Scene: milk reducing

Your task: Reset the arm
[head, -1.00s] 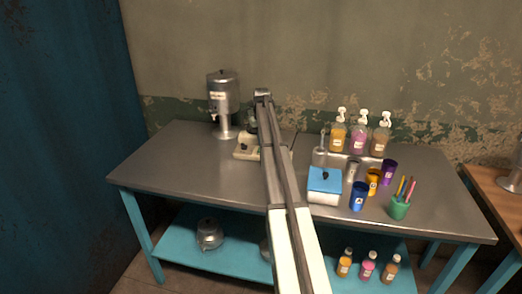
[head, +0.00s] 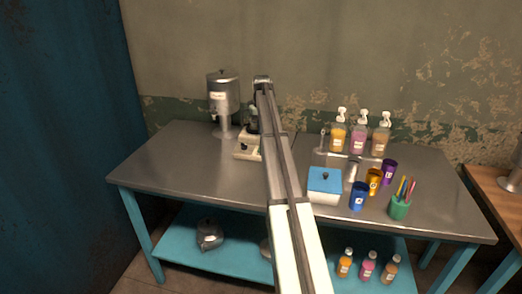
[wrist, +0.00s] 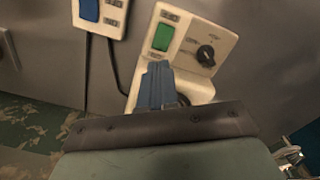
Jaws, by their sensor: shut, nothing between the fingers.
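My arm (head: 278,165) reaches out over the middle of the metal table, with its far end near the back wall. In the wrist view, the blue-grey fingers of my gripper (wrist: 156,80) are together with nothing between them. They appear in front of a cream appliance (wrist: 192,48) with a green switch and a dark knob. Whether they touch it I cannot tell. In the head view, cream equipment (head: 246,149) stands left of my arm and is partly hidden by it. The fingers cannot be made out in the head view.
A metal dispenser (head: 222,100) stands at the back left of the table (head: 170,165). Right of my arm are a blue-lidded box (head: 324,184), several cups, pump bottles (head: 358,135) and a green pen holder (head: 399,208). The table's left part is mostly clear.

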